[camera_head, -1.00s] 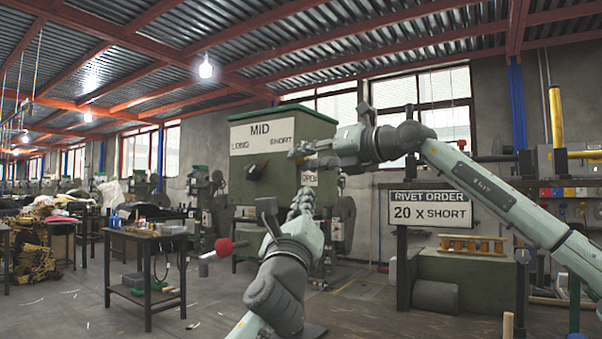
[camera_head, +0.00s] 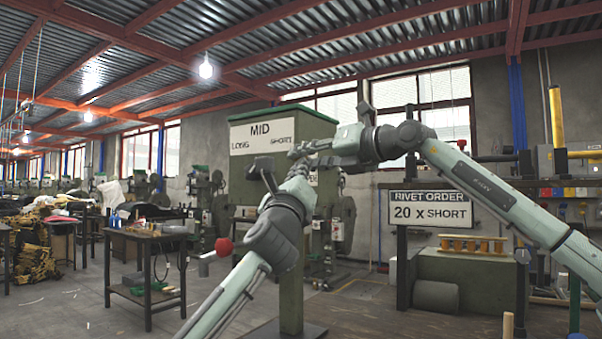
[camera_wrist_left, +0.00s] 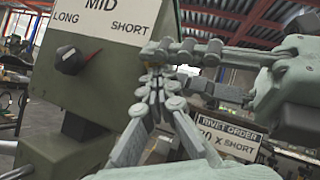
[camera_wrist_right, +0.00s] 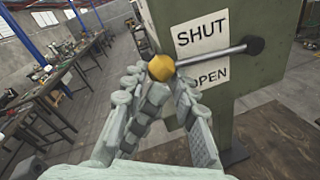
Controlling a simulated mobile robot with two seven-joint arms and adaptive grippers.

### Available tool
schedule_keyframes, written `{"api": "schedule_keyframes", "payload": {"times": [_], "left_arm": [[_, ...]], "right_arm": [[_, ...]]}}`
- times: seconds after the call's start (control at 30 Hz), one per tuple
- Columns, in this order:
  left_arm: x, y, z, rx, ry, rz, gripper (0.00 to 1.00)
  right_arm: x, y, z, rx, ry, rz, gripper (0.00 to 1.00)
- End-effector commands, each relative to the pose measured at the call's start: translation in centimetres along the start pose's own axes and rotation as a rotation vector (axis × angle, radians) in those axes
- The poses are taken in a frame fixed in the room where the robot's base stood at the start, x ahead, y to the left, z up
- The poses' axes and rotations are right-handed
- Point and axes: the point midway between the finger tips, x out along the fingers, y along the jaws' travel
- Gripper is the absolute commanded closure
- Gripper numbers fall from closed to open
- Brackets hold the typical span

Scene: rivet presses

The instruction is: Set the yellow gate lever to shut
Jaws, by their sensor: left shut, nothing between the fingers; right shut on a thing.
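The gate lever is a metal rod (camera_wrist_right: 212,57) with a yellow ball knob (camera_wrist_right: 161,67) at its left end and a black pivot (camera_wrist_right: 255,45) at its right. It lies nearly level between the SHUT label (camera_wrist_right: 202,34) above and the OPEN label (camera_wrist_right: 208,80) below. My right gripper (camera_wrist_right: 160,78) is shut on the yellow knob; its fingers show in the left wrist view (camera_wrist_left: 180,48). My left gripper (camera_wrist_left: 166,76) is shut and empty, just below the right gripper's fingers. I cannot tell whether they touch. In the head view the knob is hidden behind my grippers.
The green press (camera_head: 320,130) carries a MID/LONG/SHORT plate (camera_head: 262,137) and a black dial with a red mark (camera_wrist_left: 70,60). A rivet order sign (camera_head: 430,208) reads 20 x SHORT. A red ball handle (camera_head: 223,245) and a small table (camera_head: 148,234) stand left.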

Motion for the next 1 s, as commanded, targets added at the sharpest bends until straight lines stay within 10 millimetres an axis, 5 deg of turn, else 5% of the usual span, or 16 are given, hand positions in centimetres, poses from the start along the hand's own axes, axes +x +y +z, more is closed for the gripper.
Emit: {"api": "schedule_keyframes", "payload": {"times": [0.27,0.3,0.47,1.0], "left_arm": [[0.55,-0.17,0.98,0.0,-0.005,0.001,1.0],[0.56,-0.15,1.0,0.0,-0.006,0.001,1.0],[0.56,-0.12,1.03,0.001,-0.007,0.002,1.0],[0.49,-0.13,0.69,0.0,-0.001,0.002,1.0]], "right_arm": [[-0.16,-0.93,0.13,0.0,-0.001,-0.017,1.0],[-0.14,-0.97,0.07,0.0,0.0,-0.018,0.72],[-0.07,-0.93,-0.08,0.001,0.003,-0.017,0.53],[-0.74,-0.38,0.02,-0.001,0.001,-0.007,0.53]]}}
